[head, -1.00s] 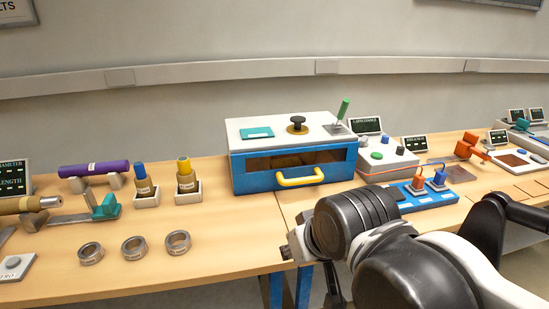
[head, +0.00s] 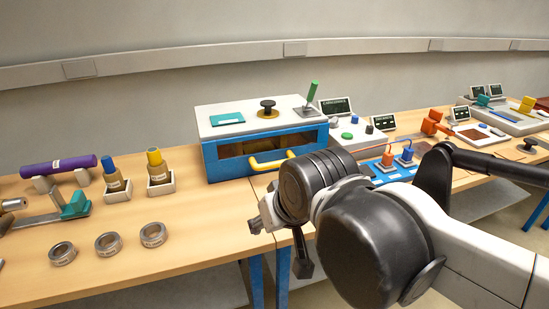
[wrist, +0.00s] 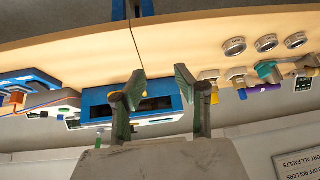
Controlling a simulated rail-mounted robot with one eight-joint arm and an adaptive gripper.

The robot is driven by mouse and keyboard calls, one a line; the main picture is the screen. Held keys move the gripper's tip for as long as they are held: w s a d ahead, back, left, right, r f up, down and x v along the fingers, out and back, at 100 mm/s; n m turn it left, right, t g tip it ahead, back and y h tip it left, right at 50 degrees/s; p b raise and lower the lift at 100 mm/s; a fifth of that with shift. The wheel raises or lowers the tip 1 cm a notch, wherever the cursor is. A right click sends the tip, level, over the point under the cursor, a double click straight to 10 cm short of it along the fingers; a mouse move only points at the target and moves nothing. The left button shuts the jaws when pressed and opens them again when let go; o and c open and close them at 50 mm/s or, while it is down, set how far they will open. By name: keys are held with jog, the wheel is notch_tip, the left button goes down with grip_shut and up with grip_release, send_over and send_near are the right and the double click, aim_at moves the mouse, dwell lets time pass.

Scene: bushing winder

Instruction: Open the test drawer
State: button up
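The test drawer unit is a blue box with a white top (head: 260,117) and a dark front window, at the back middle of the bench in the head view. Its yellow handle (head: 270,163) is on the lower front, and the front looks closed. The blue box also shows upside down in the wrist view (wrist: 96,97). My gripper (wrist: 160,78) is open and empty, with the fingers apart and the box beyond them. In the head view my arm is in front of the bench; the fingers are mostly hidden.
Steel rings (head: 108,243) and two capped bushings (head: 159,172) stand left of the drawer. A grey instrument box (head: 357,133) and a blue terminal block (head: 392,168) stand to its right. Bench top just in front of the drawer is clear.

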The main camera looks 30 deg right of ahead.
jog(key=shift+o, duration=0.4)
jog(key=w+d+r+m+g+p, duration=0.1)
jog(key=w+d+r+m, duration=0.2)
jog(key=w, duration=0.4)
notch_tip(320, 180, up, 2)
jog(key=shift+w+m, duration=0.3)
jog(key=shift+m, duration=0.4)
jog(key=m+g+p, duration=0.4)
jog(key=m+p, duration=0.1)
jog(key=m, duration=1)
send_over(276, 162)
jog(key=s, duration=0.2)
notch_tip(276, 162, down, 4)
jog(key=f, duration=0.4)
jog(key=w+f, duration=0.1)
jog(key=f, duration=0.3)
jog(key=w+f+p, duration=0.1)
jog(key=f, duration=0.4)
grip_shut()
